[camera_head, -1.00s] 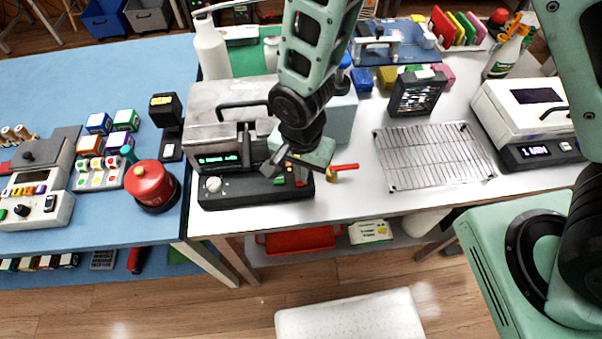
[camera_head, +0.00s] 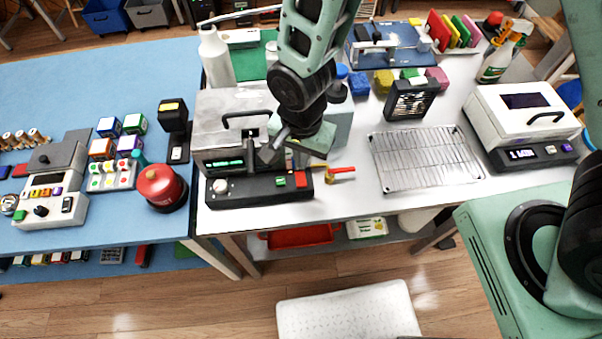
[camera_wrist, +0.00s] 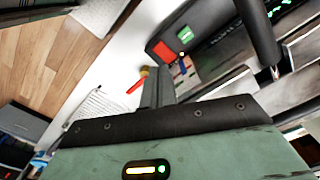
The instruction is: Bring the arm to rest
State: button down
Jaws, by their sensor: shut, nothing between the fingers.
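My arm comes down from the top of the head view. My gripper (camera_head: 270,147) is at its end, over the right part of the grey machine with a hinged lid and black handle (camera_head: 222,110). In the wrist view the two fingers (camera_wrist: 158,88) are together, with nothing between them. They appear above the machine's front panel, near its green and red buttons (camera_wrist: 168,45). I cannot tell the exact gap between the fingertips and the machine. The gripper body hides part of the machine's right side.
A red-handled tool (camera_head: 342,169) lies right of the machine's base. A wire rack (camera_head: 427,160) and a white lidded device (camera_head: 520,115) stand further right. Bottles (camera_head: 215,58) stand behind the machine. A red button (camera_head: 161,187) is on the blue table left. The white table's front strip is clear.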

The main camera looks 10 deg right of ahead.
dwell(0.5)
jog(key=s+d+r+n+b, duration=0.1)
jog(key=s+d+r+n, duration=0.3)
jog(key=r+n, duration=0.3)
jog(key=s+d+r+n+b, duration=0.1)
jog(key=s+d+r+n, duration=0.3)
jog(key=s+r+n, duration=0.3)
notch_tip(320, 180, up, 4)
jog(key=shift+s+f+y, duration=0.15)
jog(key=shift+f+y, duration=0.05)
jog(key=shift+y, duration=0.1)
jog(key=w+a+f+n+b, duration=0.1)
jog(key=w+a+f+n, duration=0.3)
jog(key=n, duration=1)
jog(key=w+a+f+n+g+b, duration=0.1)
jog(key=w+a+f+n, duration=0.3)
jog(key=w+f+n, duration=0.3)
jog(key=shift+w+f+n+g, duration=0.3)
jog(key=shift+w+n, duration=1.15)
jog(key=shift+n, duration=2.05)
jog(key=shift+a, duration=0.1)
